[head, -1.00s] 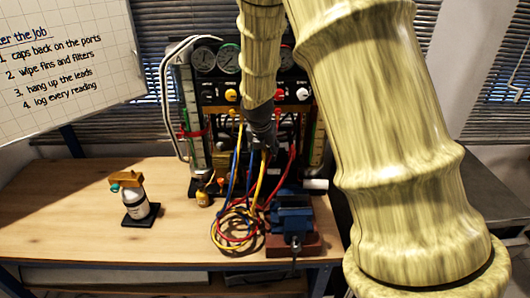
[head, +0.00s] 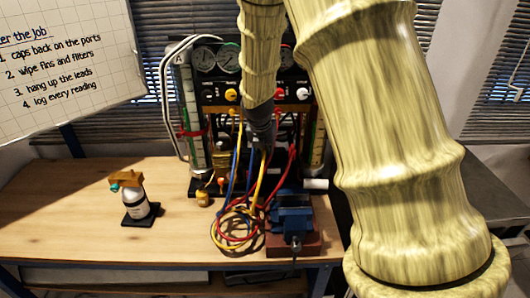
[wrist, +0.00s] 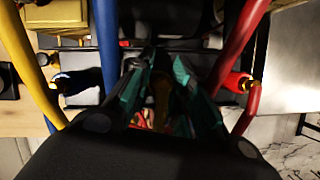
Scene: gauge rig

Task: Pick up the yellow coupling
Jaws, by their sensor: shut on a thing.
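My gripper (wrist: 160,100) fills the lower middle of the wrist view, its teal pads closed around a dull, shaded yellow piece, which looks like the yellow coupling (wrist: 160,88). Its ends are hard to make out in the shadow. In the head view my gripper (head: 263,138) is in front of the gauge rig, above the looped hoses, and mostly dark. The coupling cannot be made out there. A yellow hose (head: 262,178) runs down just below the gripper into the coil on the bench.
The gauge rig (head: 204,59) stands behind with knobs and tubes. Blue, red and yellow hoses hang close around my gripper. The bench (head: 70,215) is clear at left.

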